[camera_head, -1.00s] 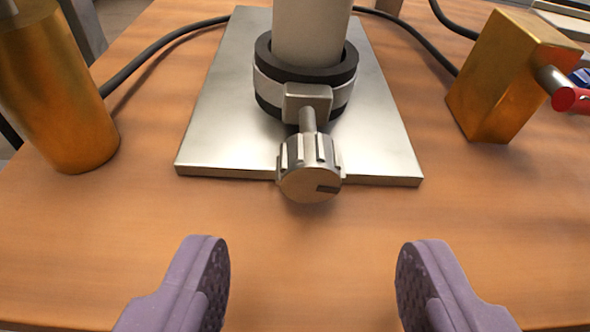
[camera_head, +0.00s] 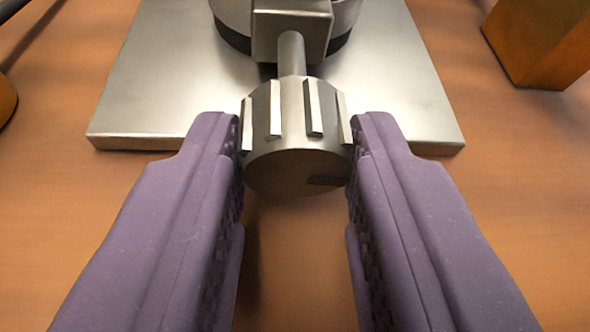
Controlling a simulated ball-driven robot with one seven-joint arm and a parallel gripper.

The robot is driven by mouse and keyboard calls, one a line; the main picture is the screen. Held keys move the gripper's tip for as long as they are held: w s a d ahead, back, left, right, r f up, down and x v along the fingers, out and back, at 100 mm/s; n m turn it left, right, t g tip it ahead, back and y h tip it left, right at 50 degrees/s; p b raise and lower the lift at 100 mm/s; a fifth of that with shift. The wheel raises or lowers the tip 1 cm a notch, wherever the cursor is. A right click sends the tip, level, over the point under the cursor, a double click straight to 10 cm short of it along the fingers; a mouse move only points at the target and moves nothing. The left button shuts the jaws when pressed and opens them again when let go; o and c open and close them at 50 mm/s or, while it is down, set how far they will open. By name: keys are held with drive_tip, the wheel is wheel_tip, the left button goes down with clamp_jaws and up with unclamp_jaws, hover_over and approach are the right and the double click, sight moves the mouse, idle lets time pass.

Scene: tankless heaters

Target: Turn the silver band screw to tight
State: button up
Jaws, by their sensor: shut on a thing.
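The silver band screw (camera_head: 294,150) is a ribbed round knob on a short shaft (camera_head: 291,52), its front face toward me. A dark mark shows at the lower right of that face. The shaft runs back into a metal block (camera_head: 291,25) on the silver band (camera_head: 342,18), which is partly cut off by the top edge. My gripper (camera_head: 297,150) has one purple finger on each side of the knob and is shut on it. The fingertips reach along the knob's left and right sides.
A flat metal plate (camera_head: 150,90) lies under the band on the wooden table (camera_head: 520,220). A brass block (camera_head: 540,40) stands at the upper right. A brass piece (camera_head: 5,98) shows at the left edge. The table in front is clear.

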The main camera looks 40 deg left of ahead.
drive_tip(key=shift+d+m+g+p, duration=0.15)
drive_tip(key=shift+m+g+p, duration=0.15)
drive_tip(key=shift+m, duration=0.2)
drive_tip(key=shift+m+g+y, duration=0.3)
drive_tip(key=shift+m+y, duration=0.1)
drive_tip(key=shift+m, duration=0.1)
drive_tip(key=o, duration=1.1)
drive_tip(key=shift+c, duration=0.2)
